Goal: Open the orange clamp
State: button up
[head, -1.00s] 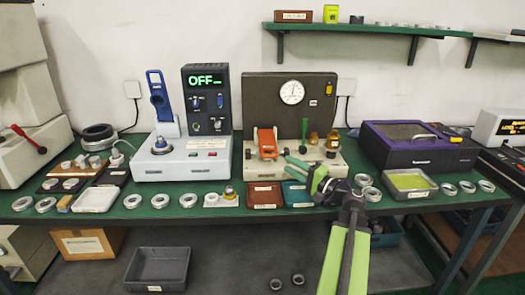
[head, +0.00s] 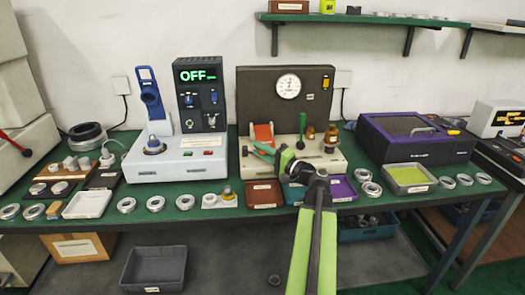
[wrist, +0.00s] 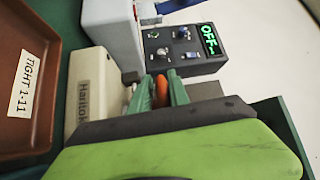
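The orange clamp (head: 263,133) stands at the left front of the dark test stand with the round dial gauge. My gripper (head: 262,151) is at the clamp, in front of its lower part in the head view. In the wrist view, the orange of the clamp (wrist: 161,90) shows between the two green fingers of my gripper (wrist: 160,98). The fingers stand apart on either side of it. I cannot tell whether they touch it. The clamp's lower end is hidden behind my gripper.
A green-handled lever (head: 302,124) and brown bottles (head: 331,136) stand right of the clamp. A brown tray (head: 264,194) lies in front of the stand. A white machine (head: 175,158) reading OFF is left; a purple box (head: 412,140) is right.

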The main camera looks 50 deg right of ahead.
jog(key=shift+d, duration=0.15)
grip_shut()
jog(key=shift+s, duration=0.1)
